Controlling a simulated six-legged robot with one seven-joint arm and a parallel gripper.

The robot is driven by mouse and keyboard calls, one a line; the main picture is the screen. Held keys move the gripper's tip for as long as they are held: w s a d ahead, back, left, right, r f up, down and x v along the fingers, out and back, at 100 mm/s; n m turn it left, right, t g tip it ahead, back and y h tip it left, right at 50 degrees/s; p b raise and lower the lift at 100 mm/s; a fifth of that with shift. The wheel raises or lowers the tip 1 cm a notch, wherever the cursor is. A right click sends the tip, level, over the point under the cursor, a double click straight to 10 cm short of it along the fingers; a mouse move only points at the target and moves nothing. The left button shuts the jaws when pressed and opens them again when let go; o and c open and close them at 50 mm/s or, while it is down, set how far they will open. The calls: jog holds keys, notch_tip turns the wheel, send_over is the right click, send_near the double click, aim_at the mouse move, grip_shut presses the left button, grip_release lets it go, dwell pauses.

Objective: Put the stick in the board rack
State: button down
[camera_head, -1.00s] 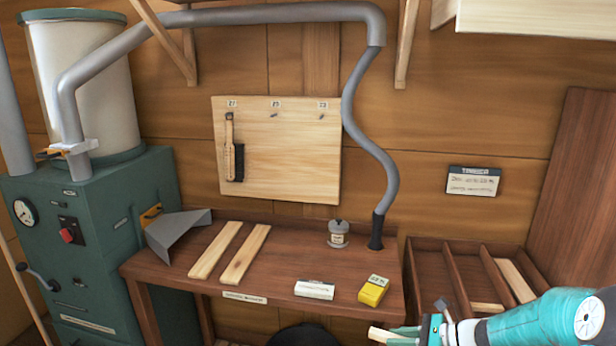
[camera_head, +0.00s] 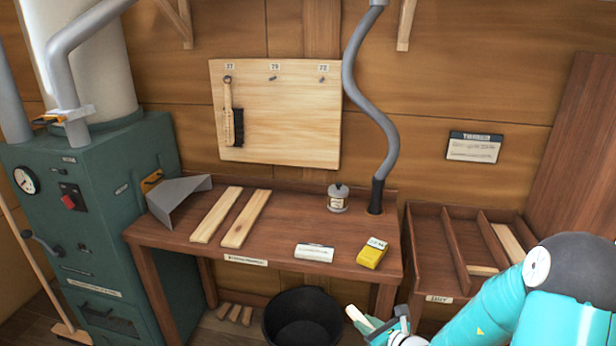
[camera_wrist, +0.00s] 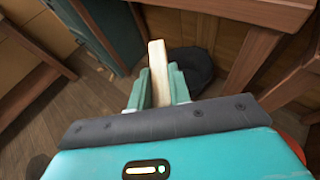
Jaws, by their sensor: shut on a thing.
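The stick (camera_head: 356,316) is a short pale wooden piece at the lower middle right in the head view. My gripper (camera_head: 380,328) is shut on it, in front of the bench's right front leg. In the wrist view the stick (camera_wrist: 158,75) stands out between my gripper's two green fingers (camera_wrist: 158,90), its far end pointing towards the dark bucket. The board rack (camera_head: 455,245) is a dark wooden rack with slanted dividers right of the bench. Pale boards (camera_head: 508,243) lie in its right part. My gripper is left of and below the rack, apart from it.
A bench (camera_head: 290,235) holds two pale planks (camera_head: 228,217), a jar (camera_head: 338,198), a white box (camera_head: 314,252) and a yellow box (camera_head: 372,252). A black bucket (camera_head: 303,318) and several wood pieces (camera_head: 235,313) are on the floor below. A green machine (camera_head: 95,215) stands left.

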jog(key=shift+d+m+h, duration=0.2)
jog(key=shift+m+h, duration=0.1)
jog(key=shift+h, duration=0.1)
jog(key=shift+r, duration=0.3)
notch_tip(320, 180, up, 11)
jog(key=w+m+t+h, duration=0.1)
jog(key=w+m+h, duration=0.1)
jog(key=shift+r+t+h, duration=0.15)
jog(key=shift+t+h, duration=0.15)
